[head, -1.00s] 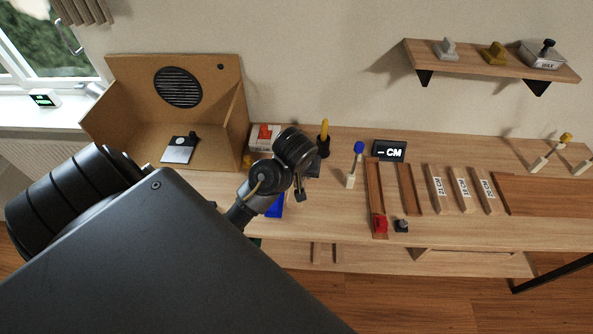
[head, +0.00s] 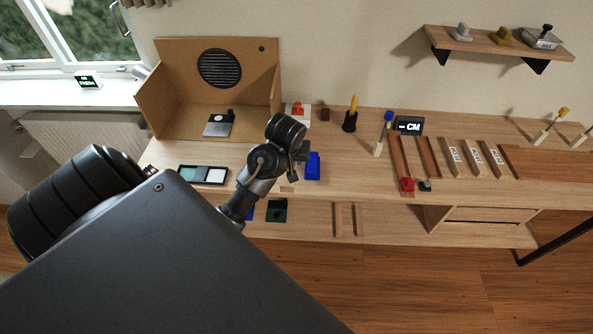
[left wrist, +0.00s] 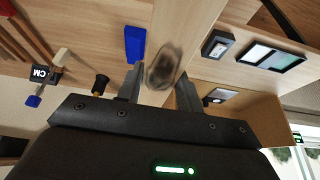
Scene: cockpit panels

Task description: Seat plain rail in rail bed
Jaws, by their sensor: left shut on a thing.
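My left gripper (left wrist: 158,88) is above the bench, left of a blue block (head: 312,167). Its fingers are shut on a pale wooden piece (left wrist: 183,25), which looks like the plain rail. A blurred dark grey patch shows between the fingertips. In the head view my left gripper (head: 292,178) and wrist hide most of the held piece. A long dark brown channel (head: 398,155) with a red piece (head: 407,184) at its near end looks like the rail bed. It lies well to the right of the gripper. My right gripper is not in view.
Several labelled wooden bars (head: 476,157) lie right of a second brown strip (head: 429,157). A CM display (head: 408,125) stands behind the channel, beside a blue-topped post (head: 378,148). A cardboard booth (head: 262,80) and flat tray (head: 190,180) are left.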

